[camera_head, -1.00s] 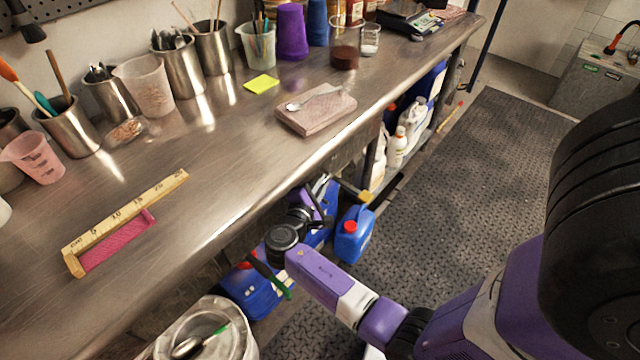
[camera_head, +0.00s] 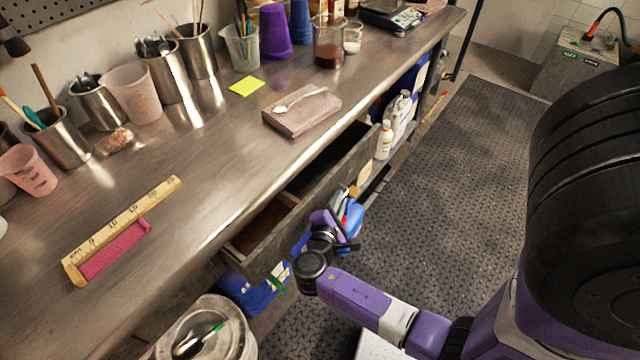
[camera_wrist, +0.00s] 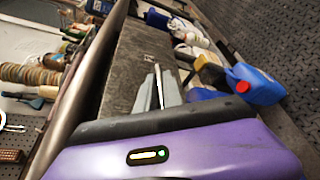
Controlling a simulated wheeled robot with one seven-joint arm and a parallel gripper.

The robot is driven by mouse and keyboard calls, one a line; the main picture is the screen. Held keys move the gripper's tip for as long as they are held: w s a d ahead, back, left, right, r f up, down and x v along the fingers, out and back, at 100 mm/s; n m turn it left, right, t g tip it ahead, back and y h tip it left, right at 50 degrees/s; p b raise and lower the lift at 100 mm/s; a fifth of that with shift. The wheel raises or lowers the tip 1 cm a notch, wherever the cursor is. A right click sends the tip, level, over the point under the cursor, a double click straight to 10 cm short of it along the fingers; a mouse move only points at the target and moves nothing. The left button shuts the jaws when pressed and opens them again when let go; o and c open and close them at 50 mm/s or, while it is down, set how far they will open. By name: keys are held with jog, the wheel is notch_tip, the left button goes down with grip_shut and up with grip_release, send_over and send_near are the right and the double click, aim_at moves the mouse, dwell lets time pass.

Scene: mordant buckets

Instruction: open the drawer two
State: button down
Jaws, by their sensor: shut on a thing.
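A grey drawer (camera_head: 318,195) under the steel workbench (camera_head: 215,155) stands pulled out. Its inside shows as a dark space with a divider. The drawer front also fills the middle of the wrist view (camera_wrist: 125,75); a small mark on it is too small to read. My gripper (camera_head: 347,222) is at the outer face of the drawer front, below the bench edge. In the wrist view its fingers (camera_wrist: 160,90) are close together against the front. It is shut on what appears to be the drawer's handle, which the fingers mostly hide.
A pinkish block (camera_head: 300,112) with a spoon lies on the bench near the drawer. A bin (camera_head: 205,330) stands at the lower left. Blue jugs (camera_wrist: 255,85) and bottles (camera_head: 384,140) stand under the bench. The dark floor mat (camera_head: 450,180) is clear to the right.

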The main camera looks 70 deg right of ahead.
jog(key=s+a+p, duration=0.1)
jog(key=s+a, duration=0.2)
jog(key=s, duration=0.7)
jog(key=s+a+p, duration=0.2)
jog(key=s+a, duration=0.1)
jog(key=s, duration=0.7)
jog(key=shift+s+a, duration=0.15)
jog(key=shift+a, duration=0.2)
jog(key=c, duration=1.8)
grip_release()
jog(key=shift+o, duration=0.2)
jog(key=v, duration=0.7)
jog(key=shift+a+b, duration=0.3)
jog(key=shift+a, duration=0.1)
